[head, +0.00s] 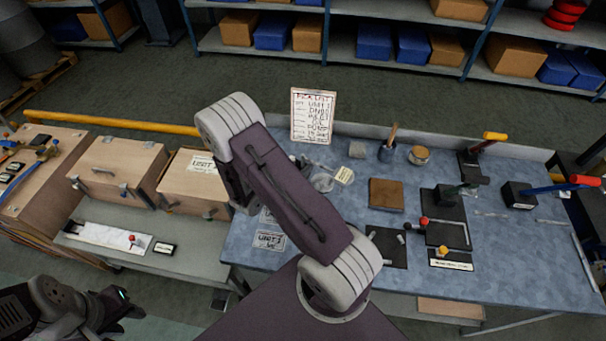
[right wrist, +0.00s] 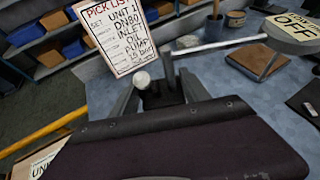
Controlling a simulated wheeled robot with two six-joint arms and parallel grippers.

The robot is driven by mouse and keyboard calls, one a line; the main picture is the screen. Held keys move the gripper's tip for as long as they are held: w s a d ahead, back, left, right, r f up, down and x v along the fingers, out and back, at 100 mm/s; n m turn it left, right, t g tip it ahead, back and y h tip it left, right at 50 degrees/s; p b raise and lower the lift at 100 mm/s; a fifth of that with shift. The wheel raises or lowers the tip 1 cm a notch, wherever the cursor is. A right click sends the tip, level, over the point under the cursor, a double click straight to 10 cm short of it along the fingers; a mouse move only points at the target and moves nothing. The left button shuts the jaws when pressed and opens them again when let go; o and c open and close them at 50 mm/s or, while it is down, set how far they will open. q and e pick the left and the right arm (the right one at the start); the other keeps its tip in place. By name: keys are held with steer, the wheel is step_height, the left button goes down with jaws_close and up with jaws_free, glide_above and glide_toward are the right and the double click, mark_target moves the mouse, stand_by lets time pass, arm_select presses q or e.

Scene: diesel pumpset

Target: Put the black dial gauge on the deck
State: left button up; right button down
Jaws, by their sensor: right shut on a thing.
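My right arm crosses the middle of the head view and hides its own gripper there. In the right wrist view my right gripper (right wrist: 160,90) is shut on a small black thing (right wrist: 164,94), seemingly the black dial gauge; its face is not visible. A pale round knob (right wrist: 142,80) shows at the fingers. A pale rod (right wrist: 220,45) runs right from there, and I cannot tell whether it touches the held thing. My left gripper (head: 122,302) is at the lower left of the head view, apart from everything; its jaws are unclear. I cannot pick out the deck for certain.
The blue bench top (head: 500,255) carries a pick list board (head: 312,115), a cream tag (head: 344,175), a brown block (head: 386,194), a jar (head: 418,155) and levers on black plates (head: 446,222). Wooden cases (head: 120,165) stand at left. A yellow bar (head: 110,122) runs behind them.

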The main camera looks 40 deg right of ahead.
steer(key=shift+w+d+f+p, duration=0.15)
steer(key=shift+w+d+f, duration=0.15)
steer(key=shift+w+f, duration=0.85)
steer(key=shift+w+d+f+p, duration=0.25)
steer(key=shift+w+f, duration=0.55)
steer(key=shift+f, duration=0.55)
steer(key=shift+w+d+f+p, duration=0.1)
steer(key=shift+w+d+f, duration=0.25)
steer(key=shift+w+f, duration=0.8)
steer(key=shift+s+f, duration=0.1)
steer(key=shift+s, duration=0.05)
steer(key=shift+f, duration=0.15)
steer(key=c, duration=0.5)
jaws_free()
steer(key=shift+s+a, duration=0.1)
